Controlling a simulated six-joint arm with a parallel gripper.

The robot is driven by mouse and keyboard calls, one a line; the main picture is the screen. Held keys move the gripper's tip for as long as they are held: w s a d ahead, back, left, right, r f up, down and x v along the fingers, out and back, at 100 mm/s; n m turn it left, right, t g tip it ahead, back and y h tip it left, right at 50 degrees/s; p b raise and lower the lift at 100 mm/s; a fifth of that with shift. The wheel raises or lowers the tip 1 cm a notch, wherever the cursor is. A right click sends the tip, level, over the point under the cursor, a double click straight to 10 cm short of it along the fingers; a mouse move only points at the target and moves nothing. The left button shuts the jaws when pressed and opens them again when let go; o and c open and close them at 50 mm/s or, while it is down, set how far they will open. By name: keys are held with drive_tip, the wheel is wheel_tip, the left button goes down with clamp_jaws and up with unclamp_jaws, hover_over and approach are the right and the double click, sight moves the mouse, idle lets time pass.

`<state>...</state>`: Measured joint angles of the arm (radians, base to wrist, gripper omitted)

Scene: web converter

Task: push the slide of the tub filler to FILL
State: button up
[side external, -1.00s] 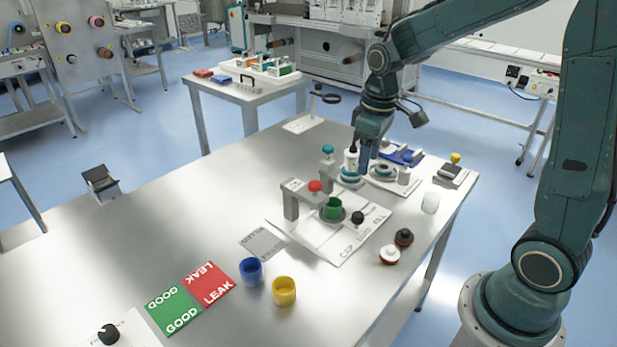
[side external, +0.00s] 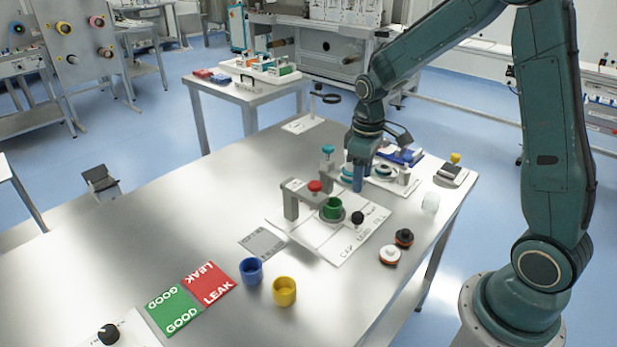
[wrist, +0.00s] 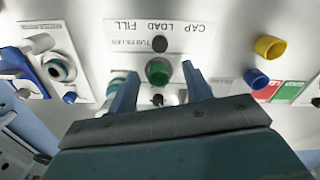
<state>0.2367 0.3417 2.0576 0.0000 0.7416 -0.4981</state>
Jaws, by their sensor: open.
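The tub filler is a white plate (side external: 322,240) marked CAP, LOAD and FILL, with a grey arch and red knob (side external: 315,186). A green tub (side external: 332,208) sits in its round grey holder. The slide's black knob (side external: 358,217) stands beside the tub. In the wrist view this black knob (wrist: 159,44) lines up with LOAD, between CAP and FILL. My gripper (side external: 358,189) is above and behind the plate, apart from the knob. In the wrist view my gripper (wrist: 159,70) is open, its fingers either side of the green tub in the picture, holding nothing.
A teal-knobbed station (side external: 327,150) and teal rings stand behind the filler, close to my gripper. Black-topped and white-topped pieces (side external: 390,254) lie right of the plate. Blue (side external: 251,270) and yellow (side external: 284,291) cups stand in front. The table's left part is clear.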

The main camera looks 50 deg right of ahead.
sight(358, 214)
wheel_tip(358, 214, down, 11)
drive_tip(key=shift+r, duration=0.1)
idle(0.5)
clamp_jaws()
